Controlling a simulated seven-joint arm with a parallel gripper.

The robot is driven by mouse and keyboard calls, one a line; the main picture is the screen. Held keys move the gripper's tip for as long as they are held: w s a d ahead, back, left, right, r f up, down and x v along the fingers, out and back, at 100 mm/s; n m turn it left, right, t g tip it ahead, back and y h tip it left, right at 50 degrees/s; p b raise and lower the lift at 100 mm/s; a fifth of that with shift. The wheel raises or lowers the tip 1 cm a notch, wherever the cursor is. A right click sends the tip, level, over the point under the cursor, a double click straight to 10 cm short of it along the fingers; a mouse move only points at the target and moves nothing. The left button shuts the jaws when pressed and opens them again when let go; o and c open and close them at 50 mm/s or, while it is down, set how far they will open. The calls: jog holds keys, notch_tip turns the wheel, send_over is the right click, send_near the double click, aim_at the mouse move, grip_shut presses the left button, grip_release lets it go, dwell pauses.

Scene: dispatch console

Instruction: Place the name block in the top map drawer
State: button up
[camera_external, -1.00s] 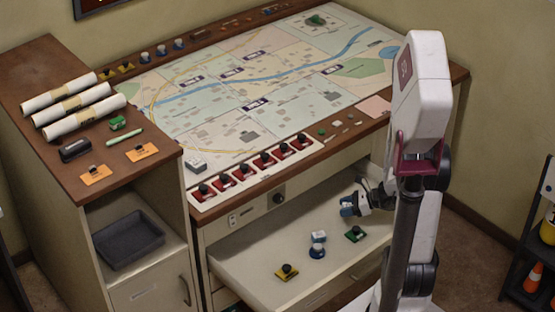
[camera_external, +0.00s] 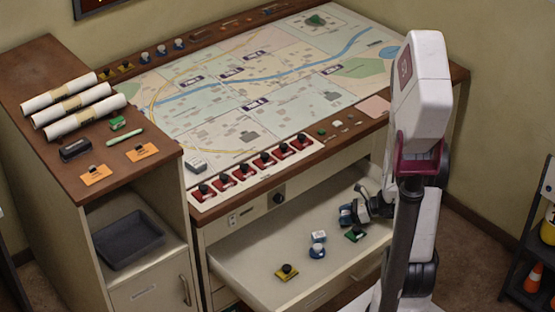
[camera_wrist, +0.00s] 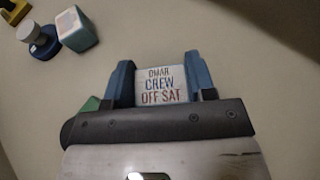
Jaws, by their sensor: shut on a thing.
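The open top map drawer (camera_external: 260,255) extends from the console front, with a pale bare floor. My gripper (camera_external: 346,216) is in the drawer's right part, close to a green token (camera_external: 354,235). In the wrist view my gripper (camera_wrist: 163,88) has its blue fingers shut on a white name block (camera_wrist: 161,86) reading "OMAR CREW OFF SAT". The block lies between the fingers, its lettered face toward the camera. Its underside is hidden, so I cannot tell whether it touches the drawer floor.
The drawer also holds a white-and-blue block (camera_external: 318,236), a blue round token (camera_external: 317,251) and a yellow token (camera_external: 287,271). The drawer's front left floor is clear. Red switches (camera_external: 262,160) line the console edge above.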

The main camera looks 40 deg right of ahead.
jog(key=shift+f, duration=0.1)
jog(key=o, duration=0.9)
jog(key=shift+s+d, duration=0.1)
jog(key=shift+v, duration=5.9)
jog(key=shift+r, duration=0.3)
